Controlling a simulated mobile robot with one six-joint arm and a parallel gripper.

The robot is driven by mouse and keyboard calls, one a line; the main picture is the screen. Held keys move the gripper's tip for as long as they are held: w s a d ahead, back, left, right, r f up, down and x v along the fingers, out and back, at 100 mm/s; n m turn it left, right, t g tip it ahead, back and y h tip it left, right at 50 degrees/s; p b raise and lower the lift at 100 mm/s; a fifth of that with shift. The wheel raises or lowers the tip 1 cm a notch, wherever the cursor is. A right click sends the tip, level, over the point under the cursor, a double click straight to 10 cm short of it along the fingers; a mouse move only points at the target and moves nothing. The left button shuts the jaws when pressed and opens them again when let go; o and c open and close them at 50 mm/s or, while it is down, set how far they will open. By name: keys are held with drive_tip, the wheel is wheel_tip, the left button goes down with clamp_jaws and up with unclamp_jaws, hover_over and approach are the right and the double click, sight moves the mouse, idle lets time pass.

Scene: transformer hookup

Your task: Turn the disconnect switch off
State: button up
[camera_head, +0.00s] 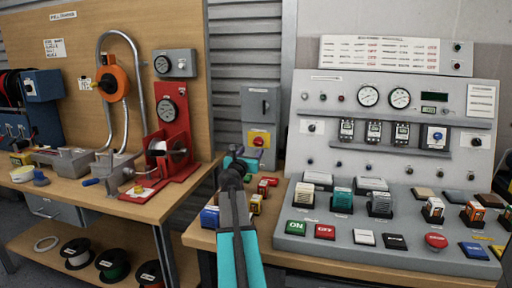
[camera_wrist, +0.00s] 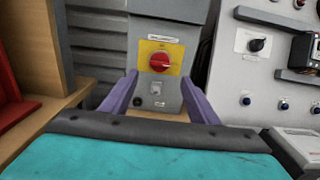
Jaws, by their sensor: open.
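The disconnect switch is a red rotary knob (camera_wrist: 160,61) on a yellow plate, on the front of a grey box (camera_wrist: 178,95). In the head view the red knob (camera_head: 258,141) shows low on the grey box (camera_head: 260,104), between the two workbenches. The knob's handle looks roughly sideways in the wrist view; its exact setting is too small to read. My gripper (camera_wrist: 160,92) is open and empty, its two purple fingers on either side of the box's lower front, short of the knob. In the head view my gripper (camera_head: 241,158) is just left of the knob.
A sloped grey control panel (camera_head: 350,180) with gauges, knobs and buttons stands close on the right. Small coloured blocks (camera_head: 262,190) lie on the bench below the box. A wooden workbench (camera_head: 150,208) with a red stand (camera_head: 172,140) is on the left.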

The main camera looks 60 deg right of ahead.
sight(257, 144)
drive_tip(key=shift+b+x, duration=0.35)
drive_tip(key=shift+x, duration=4.1)
drive_tip(key=c, duration=1)
drive_tip(key=shift+c, duration=0.2)
